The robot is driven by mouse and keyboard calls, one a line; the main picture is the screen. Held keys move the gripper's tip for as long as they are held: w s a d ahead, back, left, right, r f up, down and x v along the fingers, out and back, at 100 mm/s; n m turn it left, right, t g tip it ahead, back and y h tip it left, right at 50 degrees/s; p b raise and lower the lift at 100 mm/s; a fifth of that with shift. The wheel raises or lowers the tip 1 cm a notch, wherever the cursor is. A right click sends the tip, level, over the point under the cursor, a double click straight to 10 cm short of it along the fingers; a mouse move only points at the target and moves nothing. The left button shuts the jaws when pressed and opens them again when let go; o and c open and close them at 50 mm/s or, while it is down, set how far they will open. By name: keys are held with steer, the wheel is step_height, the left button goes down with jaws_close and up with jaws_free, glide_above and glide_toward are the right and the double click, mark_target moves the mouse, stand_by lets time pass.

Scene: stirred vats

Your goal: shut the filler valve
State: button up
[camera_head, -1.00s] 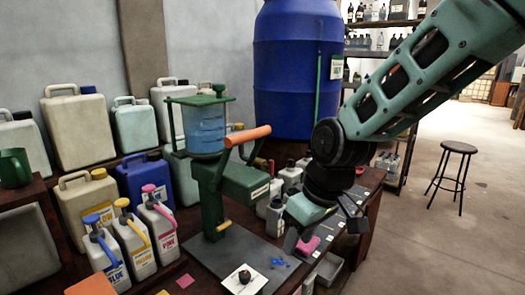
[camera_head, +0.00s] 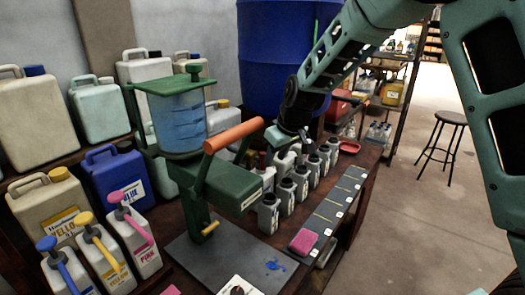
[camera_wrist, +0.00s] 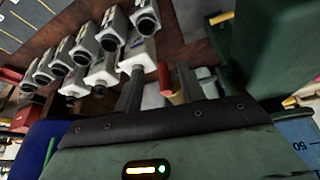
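The filler (camera_head: 215,185) is a green stand with a clear tank (camera_head: 180,122) of blue liquid on top. An orange-handled lever (camera_head: 233,135) slopes up to the right across its front. A small yellow peg (camera_head: 210,228) sticks out low on the column. I cannot tell which part is the valve. My gripper (camera_head: 290,138) is behind and right of the filler's green arm, apart from the lever; its fingers are mostly hidden in the head view. In the wrist view my gripper (camera_wrist: 160,88) has its two fingers apart, nothing clearly held. The filler's green body (camera_wrist: 275,45) is at the right there.
Several grey bottles (camera_head: 285,192) stand in rows right of the filler, close under my gripper. A pink block (camera_head: 304,241) lies on a marked dark strip (camera_head: 325,218). Jugs with pumps (camera_head: 100,250) crowd the left. A large blue barrel (camera_head: 270,60) stands behind.

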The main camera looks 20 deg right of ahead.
mark_target(264, 153)
steer(key=w, duration=0.1)
steer(key=w+a+f+p, duration=0.1)
steer(key=w, duration=0.1)
steer(key=w+a, duration=0.1)
steer(key=shift+w+f+p, duration=0.25)
steer(key=shift+p, duration=0.05)
steer(key=shift+w+a+f, duration=0.2)
steer(key=shift+w+f, duration=0.05)
steer(key=shift+f, duration=0.4)
jaws_close()
